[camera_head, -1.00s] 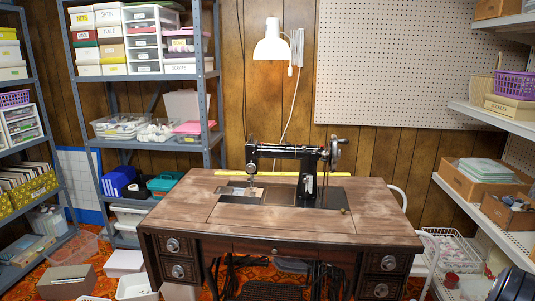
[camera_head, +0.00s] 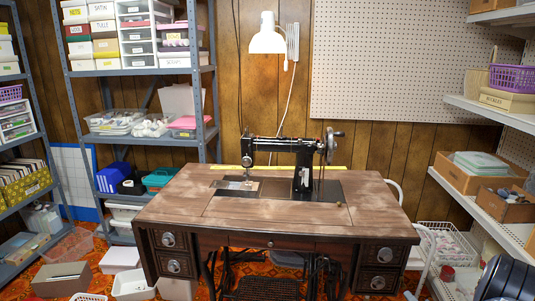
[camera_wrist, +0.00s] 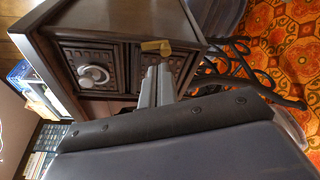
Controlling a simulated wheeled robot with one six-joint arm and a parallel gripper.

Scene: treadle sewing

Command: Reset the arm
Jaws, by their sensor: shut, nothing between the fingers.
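My gripper (camera_wrist: 156,86) shows in the wrist view as two grey fingers pressed together, with nothing between them. It points toward the dark carved drawers (camera_wrist: 95,72) of the sewing table, which appear tilted on their side. A small tan piece (camera_wrist: 155,47) shows just beyond the fingertips; I cannot tell what it is or whether they touch. In the head view the wooden sewing table (camera_head: 270,222) carries a black sewing machine (camera_head: 300,155). A rounded dark part of my arm shows at the lower right corner there, but the gripper itself is out of that view.
Grey metal shelves (camera_head: 140,72) with boxes stand at the left. White shelves (camera_head: 480,108) with a purple basket (camera_head: 512,78) line the right wall. A white lamp (camera_head: 266,42) hangs above the machine. Bins (camera_head: 65,282) stand on the orange patterned carpet (camera_wrist: 285,60).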

